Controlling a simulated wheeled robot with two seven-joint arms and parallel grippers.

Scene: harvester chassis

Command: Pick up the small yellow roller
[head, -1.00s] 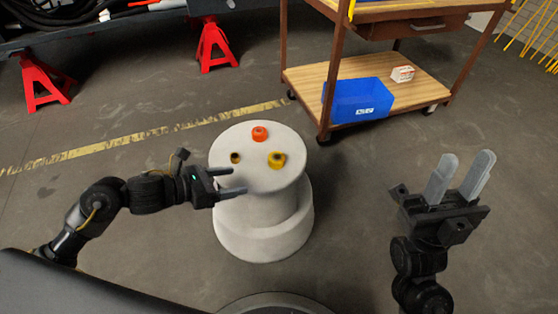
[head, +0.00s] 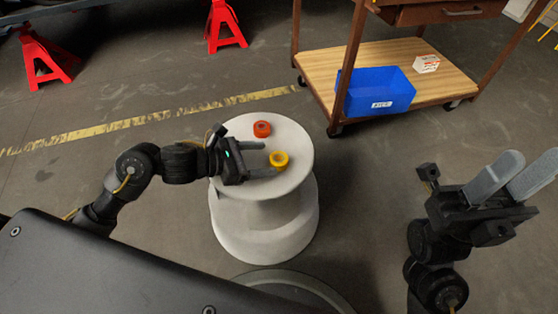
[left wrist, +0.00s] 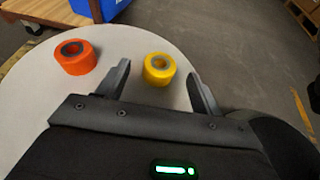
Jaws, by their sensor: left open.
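The small yellow roller (head: 279,159) stands on the round white pedestal top (head: 285,190), right of centre. My left gripper (head: 266,159) is open and comes in low from the left, with its fingertips near the roller. In the left wrist view the yellow roller (left wrist: 159,69) shows between the two spread fingertips (left wrist: 158,74), with gaps on both sides. The jaws hold nothing. My right gripper (head: 532,162) is open and empty at the right, away from the pedestal.
An orange-red roller (head: 262,129) stands behind the yellow one, left of it in the left wrist view (left wrist: 75,57). A wooden cart (head: 440,84) with a blue bin (head: 380,95) stands behind right. Red stands (head: 225,28) are at the back left.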

